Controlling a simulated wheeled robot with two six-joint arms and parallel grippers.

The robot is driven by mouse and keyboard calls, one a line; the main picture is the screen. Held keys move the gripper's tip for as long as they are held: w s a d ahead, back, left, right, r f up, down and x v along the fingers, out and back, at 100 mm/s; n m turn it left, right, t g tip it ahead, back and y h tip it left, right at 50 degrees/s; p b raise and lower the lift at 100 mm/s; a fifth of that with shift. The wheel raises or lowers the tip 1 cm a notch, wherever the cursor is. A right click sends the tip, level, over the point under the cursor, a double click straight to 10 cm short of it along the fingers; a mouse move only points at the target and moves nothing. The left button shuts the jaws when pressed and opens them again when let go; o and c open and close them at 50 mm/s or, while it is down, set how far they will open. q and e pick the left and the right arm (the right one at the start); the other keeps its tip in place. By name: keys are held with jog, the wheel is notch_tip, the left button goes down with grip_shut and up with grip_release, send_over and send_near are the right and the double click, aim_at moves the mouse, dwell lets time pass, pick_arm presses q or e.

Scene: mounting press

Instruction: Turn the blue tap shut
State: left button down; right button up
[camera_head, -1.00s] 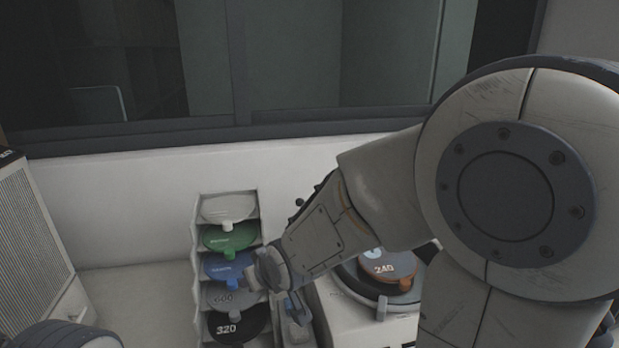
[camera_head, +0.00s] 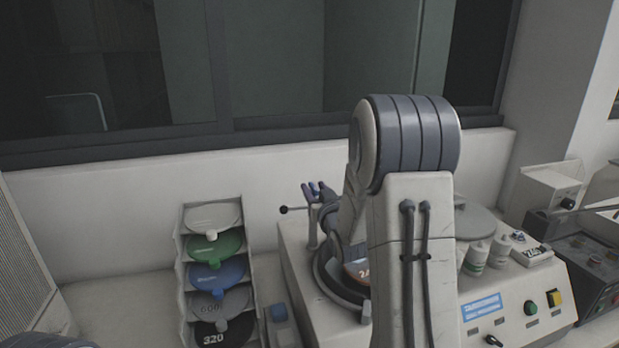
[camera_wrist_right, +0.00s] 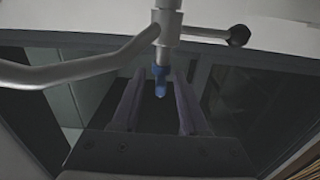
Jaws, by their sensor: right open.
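The tap is a grey metal post (camera_head: 312,232) on the grinder's back left, with a black-knobbed lever (camera_head: 283,210) pointing left. In the right wrist view, its blue handle (camera_wrist_right: 160,81) sits at the end of the metal post, beside the curved spout pipe (camera_wrist_right: 85,68). My right gripper (camera_head: 315,189) is at the top of the post. In the right wrist view, my right gripper (camera_wrist_right: 158,92) is open, with one finger on each side of the blue handle and gaps visible. My right arm hides part of the grinder. My left gripper is out of view.
A rack (camera_head: 182,280) of coloured discs stands left of the white grinder (camera_head: 300,285). The wall and window are close behind the tap. Bottles (camera_head: 474,257) and a control panel (camera_head: 505,312) lie to the right.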

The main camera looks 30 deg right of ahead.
aim_at(310, 183)
jog(key=shift+p+x, duration=0.6)
jog(key=shift+x, duration=1.5)
grip_shut()
